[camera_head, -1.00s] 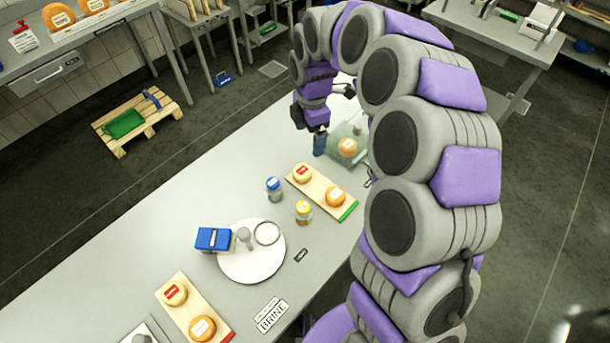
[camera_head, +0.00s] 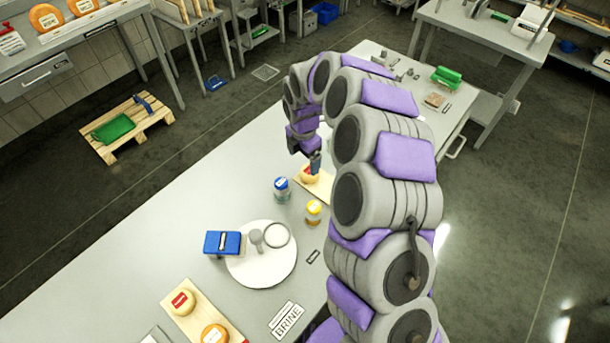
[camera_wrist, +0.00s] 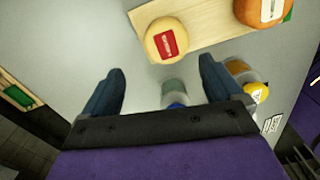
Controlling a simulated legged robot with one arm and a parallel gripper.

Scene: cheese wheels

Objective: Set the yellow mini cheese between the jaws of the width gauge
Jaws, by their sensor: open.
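My gripper (camera_head: 313,163) is open over the far wooden board, close to a yellow mini cheese (camera_head: 309,176) with a red label. In the wrist view this cheese (camera_wrist: 166,40) sits on the board (camera_wrist: 208,22), beyond the open fingertips (camera_wrist: 160,78) and not between them. An orange cheese (camera_wrist: 262,10) is beside it; my arm hides it in the head view. Another yellow cheese (camera_head: 181,302) with a red label lies on the near board. I cannot make out for sure which item is the width gauge; a blue block-like device (camera_head: 222,242) stands by a white round plate.
A blue-lidded jar (camera_head: 281,189) and a yellow-lidded jar (camera_head: 313,211) stand close to my gripper. The white plate (camera_head: 262,272) holds a grey knobbed piece and a ring. An orange cheese (camera_head: 214,335) shares the near board. The table's left part is clear.

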